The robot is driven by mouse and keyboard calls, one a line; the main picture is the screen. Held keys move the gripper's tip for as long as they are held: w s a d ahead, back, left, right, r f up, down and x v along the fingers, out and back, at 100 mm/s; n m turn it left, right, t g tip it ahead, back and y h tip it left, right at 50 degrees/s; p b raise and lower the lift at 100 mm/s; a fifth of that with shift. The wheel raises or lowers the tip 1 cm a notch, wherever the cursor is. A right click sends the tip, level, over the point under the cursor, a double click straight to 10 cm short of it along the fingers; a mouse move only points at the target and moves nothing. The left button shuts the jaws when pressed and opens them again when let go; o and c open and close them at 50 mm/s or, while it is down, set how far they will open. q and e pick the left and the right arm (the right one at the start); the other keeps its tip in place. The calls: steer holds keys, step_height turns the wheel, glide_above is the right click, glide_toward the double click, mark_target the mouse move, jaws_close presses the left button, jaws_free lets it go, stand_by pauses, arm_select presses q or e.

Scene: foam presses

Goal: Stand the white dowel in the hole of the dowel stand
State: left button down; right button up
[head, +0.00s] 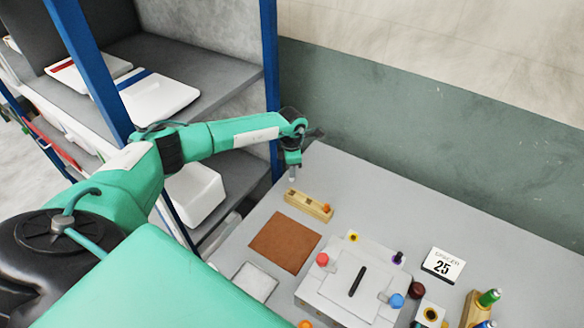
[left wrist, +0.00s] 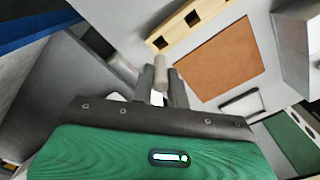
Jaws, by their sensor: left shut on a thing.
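My left gripper (head: 293,168) is shut on the white dowel (left wrist: 160,67), whose pale end shows between the two fingers in the left wrist view. In the head view the dowel is small and mostly hidden by the gripper. The dowel stand appears to be the long wooden block (head: 305,206) on the table, just below the gripper in the picture. It also shows in the left wrist view (left wrist: 176,32), with dark square holes in its face. The dowel appears apart from the block. An orange piece (head: 327,208) is at the block's right end. My right gripper is not in view.
A brown mat (head: 285,243) and a light tray (head: 254,282) lie in front of the block. A white box (head: 330,292) with coloured knobs, a calendar (head: 442,265) and a wooden holder (head: 474,308) stand to the right. The table's back strip is clear. A blue-posted shelf (head: 271,80) borders the left.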

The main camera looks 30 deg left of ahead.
mark_target(292, 181)
arm_select(q)
steer(key=shift+f, duration=1.45)
steer(key=shift+f+b, duration=0.75)
steer(key=shift+f, duration=0.65)
steer(key=shift+b, duration=0.7)
steer(key=shift+f+b, duration=2.1)
steer(key=shift+f, duration=0.2)
steer(key=c, duration=1.3)
jaws_free()
step_height(292, 181, up, 13)
steer(key=p, duration=0.7)
steer(key=shift+r, duration=0.45)
steer(key=shift+s, duration=0.1)
